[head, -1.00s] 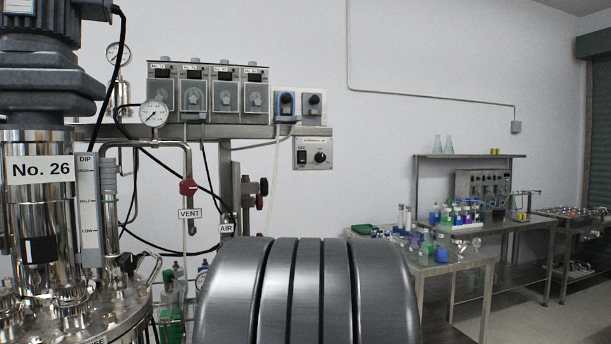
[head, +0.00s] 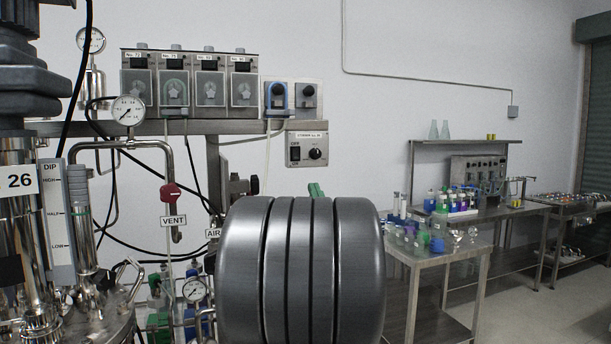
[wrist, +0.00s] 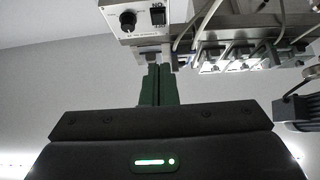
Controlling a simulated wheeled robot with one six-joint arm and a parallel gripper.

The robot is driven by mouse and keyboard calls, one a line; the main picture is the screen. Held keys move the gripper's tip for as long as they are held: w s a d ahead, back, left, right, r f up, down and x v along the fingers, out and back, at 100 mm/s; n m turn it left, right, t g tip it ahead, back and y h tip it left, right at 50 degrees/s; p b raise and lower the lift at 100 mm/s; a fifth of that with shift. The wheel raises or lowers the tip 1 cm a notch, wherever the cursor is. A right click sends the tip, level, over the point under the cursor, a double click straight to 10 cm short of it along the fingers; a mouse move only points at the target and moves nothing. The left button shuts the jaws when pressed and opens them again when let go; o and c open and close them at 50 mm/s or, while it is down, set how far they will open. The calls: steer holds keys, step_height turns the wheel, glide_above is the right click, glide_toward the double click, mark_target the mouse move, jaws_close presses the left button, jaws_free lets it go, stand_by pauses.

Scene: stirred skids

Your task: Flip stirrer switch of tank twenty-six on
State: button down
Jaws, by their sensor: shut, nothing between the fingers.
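The tank marked 26 (head: 15,240) stands at the left of the head view, partly cut off by the frame. A small grey control box (head: 307,135) hangs below the steel rail, with a dark rocker switch (head: 295,153) and a black round knob (head: 315,153). Its label is too small to read surely. In the wrist view the box is upside down, with its switch (wrist: 158,17) right of its knob (wrist: 127,19). My gripper (wrist: 159,68) is shut and empty, its green fingers pointing toward the box, just below it in the head view (head: 316,187). Contact and switch position cannot be told.
Several pump units (head: 190,85) and two small socket units (head: 291,97) sit along the rail. A red vent valve (head: 171,192), gauges and hoses lie left of my arm. A steel table (head: 440,260) with bottles stands to the right. Open floor shows at far right.

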mark_target(296, 154)
steer(key=p+x, duration=0.1)
steer(key=x, duration=0.3)
steer(key=w+f+p+x, duration=0.1)
steer(key=p+x, duration=0.1)
steer(key=x, duration=0.2)
steer(key=p+x, duration=0.2)
steer(key=x, duration=0.2)
steer(key=shift+w+a+f, duration=0.2)
steer(key=shift+a+f, duration=0.05)
steer(key=shift+f, duration=0.2)
steer(key=shift+w+a+f, duration=0.1)
steer(key=shift+w, duration=0.2)
steer(key=shift+f, duration=0.1)
